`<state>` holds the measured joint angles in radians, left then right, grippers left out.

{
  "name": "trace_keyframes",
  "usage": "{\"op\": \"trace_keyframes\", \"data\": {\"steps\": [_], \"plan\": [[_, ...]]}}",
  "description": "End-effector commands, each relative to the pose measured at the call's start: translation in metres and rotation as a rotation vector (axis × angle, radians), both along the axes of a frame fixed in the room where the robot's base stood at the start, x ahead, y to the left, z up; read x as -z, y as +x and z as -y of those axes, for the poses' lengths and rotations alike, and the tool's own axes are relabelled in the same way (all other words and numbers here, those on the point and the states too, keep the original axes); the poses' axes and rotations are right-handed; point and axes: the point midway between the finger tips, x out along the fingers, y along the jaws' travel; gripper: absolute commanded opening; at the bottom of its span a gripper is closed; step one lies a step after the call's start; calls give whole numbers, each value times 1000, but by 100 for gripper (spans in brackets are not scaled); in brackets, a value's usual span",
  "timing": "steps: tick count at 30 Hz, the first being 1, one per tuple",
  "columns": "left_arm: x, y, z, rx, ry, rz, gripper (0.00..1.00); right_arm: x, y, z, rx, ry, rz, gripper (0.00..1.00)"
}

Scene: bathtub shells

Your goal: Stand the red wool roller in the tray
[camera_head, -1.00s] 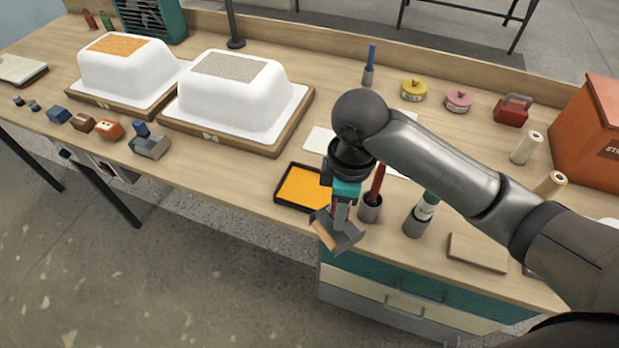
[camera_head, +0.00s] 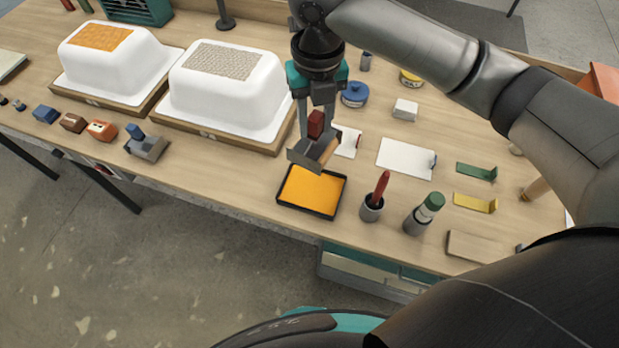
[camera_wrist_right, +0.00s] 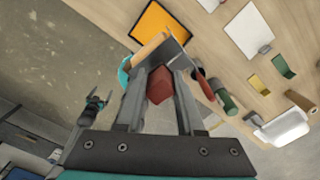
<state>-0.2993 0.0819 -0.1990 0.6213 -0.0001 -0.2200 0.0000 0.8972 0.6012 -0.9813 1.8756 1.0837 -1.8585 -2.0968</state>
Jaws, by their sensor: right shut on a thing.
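The red wool roller has a red handle (camera_head: 316,124), a grey body and a tan roll along its lower edge. My right gripper (camera_head: 318,112) is shut on the red handle; the wrist view shows the handle (camera_wrist_right: 159,86) between the two fingers. The tray (camera_head: 307,210) is black-rimmed with an orange floor, on the table near the front edge. The held roller hangs tilted over the tray's back-left side; I cannot tell whether it touches. A dark forked shape in the wrist view (camera_wrist_right: 92,106) looks like my left gripper, too small to judge.
Right of the tray stand a cup with a red-handled tool (camera_head: 372,207) and a cup with a green-topped tool (camera_head: 418,218). Two white tub shells (camera_head: 222,95) stand on boards to the left. White sheets (camera_head: 406,157) lie behind. A blue-handled grey tool (camera_head: 145,146) sits left.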

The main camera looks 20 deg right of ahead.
Motion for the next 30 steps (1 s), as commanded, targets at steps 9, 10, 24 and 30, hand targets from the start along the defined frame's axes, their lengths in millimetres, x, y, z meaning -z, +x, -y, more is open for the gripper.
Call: {"op": "trace_keyframes", "data": {"steps": [9, 10, 24, 30], "plan": [[-5, -1, 1, 0, -2, -1, 100, -2, 5, -1, -196, -4, -1, 0], [-4, -1, 1, 0, -2, -2, 100, 4, 4, -1, -199, -4, -3, 0], [10, -3, 2, 0, -3, -5, 100, 124, 4, -1, -196, -5, -3, 0], [12, -3, 2, 1, -3, -5, 100, 145, 5, -1, -197, -5, 1, 0]]}}
